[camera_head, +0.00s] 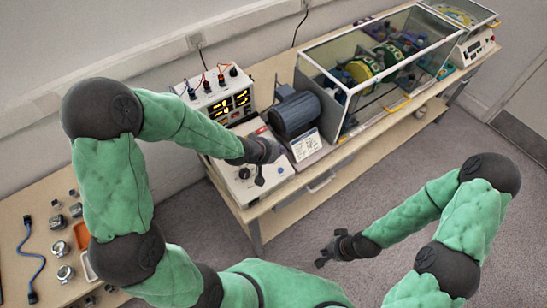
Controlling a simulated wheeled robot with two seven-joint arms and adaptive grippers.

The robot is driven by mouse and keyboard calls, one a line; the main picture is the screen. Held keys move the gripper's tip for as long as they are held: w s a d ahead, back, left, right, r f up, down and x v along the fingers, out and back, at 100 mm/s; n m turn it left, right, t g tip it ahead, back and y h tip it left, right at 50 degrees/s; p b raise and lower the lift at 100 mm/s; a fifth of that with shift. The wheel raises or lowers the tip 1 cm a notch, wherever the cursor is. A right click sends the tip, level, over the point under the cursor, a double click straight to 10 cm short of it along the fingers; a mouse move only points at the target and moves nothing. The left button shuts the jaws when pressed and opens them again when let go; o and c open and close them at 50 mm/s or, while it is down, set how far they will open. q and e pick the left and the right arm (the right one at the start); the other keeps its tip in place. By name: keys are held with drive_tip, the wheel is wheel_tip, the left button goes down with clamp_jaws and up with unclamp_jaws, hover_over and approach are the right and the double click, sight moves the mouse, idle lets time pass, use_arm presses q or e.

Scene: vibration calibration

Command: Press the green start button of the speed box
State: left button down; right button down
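A low white box (246,188) with a dark knob stands at the front left end of the long bench; it looks like the speed box. My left gripper (264,165) is over the back right part of this box and hides some of its top. I cannot make out a green button there. The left fingers are small and dark, so I cannot tell whether they are open, or whether they touch the box. My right gripper (328,249) hangs over the floor in front of the bench, away from the box, with its fingers apart and nothing visible between them.
A meter box (220,95) with yellow digits stands behind the white box. A grey motor (294,114) and a clear-walled case (376,65) with green-yellow discs stand to the right. A side table (20,225) at left holds small parts and a blue cable.

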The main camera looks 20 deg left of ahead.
use_arm(q)
drive_tip(key=f+b, duration=0.1)
drive_tip(key=w+a+f, duration=0.1)
drive_tip(key=f, duration=0.1)
drive_tip(key=a+f+b, duration=0.1)
drive_tip(key=f, duration=0.1)
drive_tip(key=shift+w+f+b, duration=0.1)
drive_tip(key=shift+w+b, duration=0.1)
drive_tip(key=shift+b, duration=0.15)
drive_tip(key=shift+w+a+f, duration=0.15)
drive_tip(key=shift+a+f, duration=0.05)
drive_tip(key=shift+f, duration=0.25)
drive_tip(key=shift+w+a+f, duration=0.15)
drive_tip(key=shift+f, duration=0.3)
drive_tip(key=shift+f, duration=0.2)
idle(0.4)
drive_tip(key=shift+w+a+f, duration=0.1)
drive_tip(key=shift+a+f, duration=0.05)
drive_tip(key=shift+f, duration=0.05)
drive_tip(key=shift+w+a+f, duration=0.1)
drive_tip(key=shift+f, duration=0.2)
idle(0.8)
drive_tip(key=shift+r, duration=0.1)
drive_tip(key=shift+s+d+r+p, duration=0.25)
drive_tip(key=shift+r+p, duration=0.15)
drive_tip(key=shift+r, duration=0.2)
idle(0.3)
